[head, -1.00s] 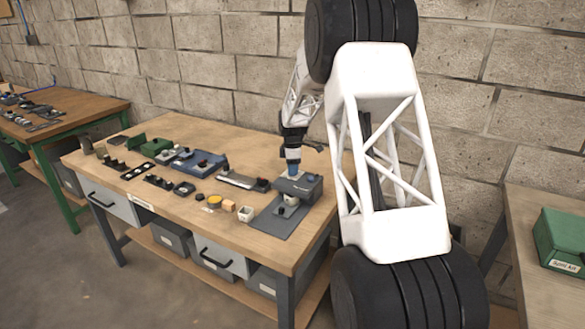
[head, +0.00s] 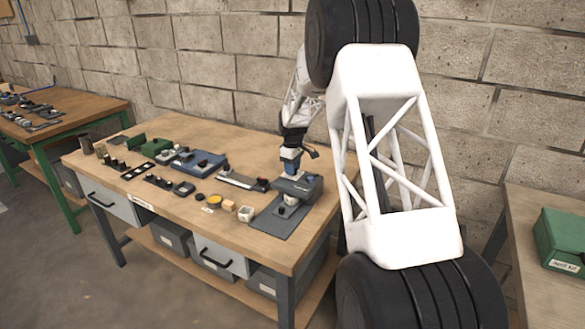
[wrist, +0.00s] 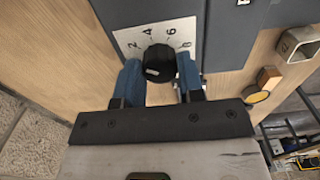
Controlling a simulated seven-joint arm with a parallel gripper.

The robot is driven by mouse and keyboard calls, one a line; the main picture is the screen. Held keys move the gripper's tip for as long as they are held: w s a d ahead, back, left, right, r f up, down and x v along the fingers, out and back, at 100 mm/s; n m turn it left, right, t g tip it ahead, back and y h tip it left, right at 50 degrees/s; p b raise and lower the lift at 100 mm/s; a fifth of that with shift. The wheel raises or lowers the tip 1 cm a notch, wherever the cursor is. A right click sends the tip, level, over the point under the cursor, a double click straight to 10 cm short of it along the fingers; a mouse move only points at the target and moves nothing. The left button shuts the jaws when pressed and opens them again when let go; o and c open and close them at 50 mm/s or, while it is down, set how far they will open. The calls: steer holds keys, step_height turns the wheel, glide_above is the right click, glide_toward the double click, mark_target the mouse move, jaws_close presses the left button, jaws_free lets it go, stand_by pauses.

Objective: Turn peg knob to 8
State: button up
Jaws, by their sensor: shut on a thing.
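The peg knob (wrist: 158,60) is black and round, on a white dial plate (wrist: 122,37) marked 2, 4, 6 and 8 in the wrist view. A light mark shows at the lower left of the knob's face; the 8 is at its upper right. My gripper (wrist: 160,74) has its blue fingers on both sides of the knob and is shut on it. In the head view my gripper (head: 290,166) reaches down to the grey device (head: 302,187) at the workbench's right end, and the knob is hidden there.
A grey mat (head: 275,222) lies in front of the device. To its left on the workbench (head: 255,245) are a white square cup (head: 246,214), a wooden block (head: 229,205) and a yellow disc (head: 214,201). A blue tray (head: 205,164) stands farther left.

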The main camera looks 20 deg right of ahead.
steer(key=m, duration=1.2)
steer(key=shift+m, duration=0.4)
steer(key=m, duration=1.2)
steer(key=shift+m, duration=0.3)
steer(key=o, duration=0.9)
